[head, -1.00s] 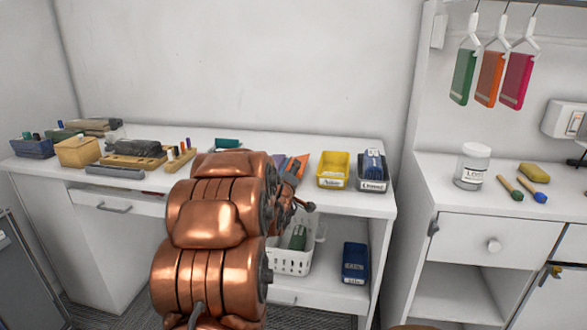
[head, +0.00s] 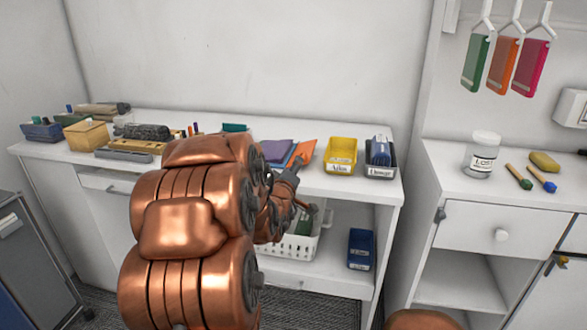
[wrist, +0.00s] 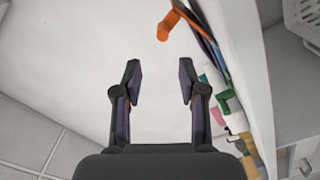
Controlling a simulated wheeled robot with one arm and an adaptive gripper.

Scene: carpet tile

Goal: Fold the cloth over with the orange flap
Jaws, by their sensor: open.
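The cloth (head: 277,149) lies on the white desk, purple with a blue part beside it, and is partly hidden by my arm. Its orange flap (head: 304,151) shows at its right side. In the wrist view the orange flap (wrist: 167,26) sticks out near the top, beside a thin dark edge of the cloth. My gripper (wrist: 159,78) is open and empty, its two fingers apart with a pale surface behind them. The flap is beyond the fingertips, not between them. In the head view my gripper (head: 290,176) is small, close in front of the flap, at the desk's front edge.
A yellow bin (head: 341,155) and a dark bin (head: 380,160) stand right of the cloth. Wooden trays (head: 130,150) and small items fill the desk's left. A white basket (head: 298,243) and a blue box (head: 360,249) are on the shelf below. The wall rises behind.

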